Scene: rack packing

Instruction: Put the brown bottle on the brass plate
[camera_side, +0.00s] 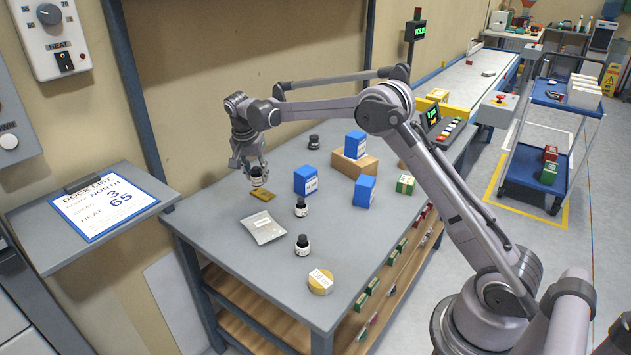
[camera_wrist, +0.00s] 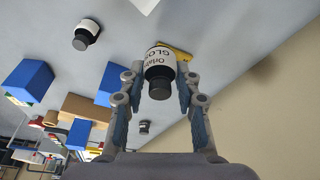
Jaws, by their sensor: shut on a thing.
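My gripper (camera_side: 255,168) is shut on the brown bottle (camera_side: 259,181), a small dark bottle with a white label and dark cap. In the wrist view the bottle (camera_wrist: 160,68) sits between the two fingers, label and cap in sight. The brass plate (camera_side: 263,193) is a small flat square on the grey table, just below the held bottle. In the wrist view part of the plate (camera_wrist: 183,53) shows behind the bottle, which hides the rest. The bottle looks upright and a little above the plate; I cannot tell the exact gap.
Similar dark bottles (camera_side: 301,209) (camera_side: 303,246) (camera_side: 314,142) stand on the table. Blue boxes (camera_side: 306,181), a cardboard block (camera_side: 353,165) and a round labelled tub (camera_side: 320,282) stand to the right.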

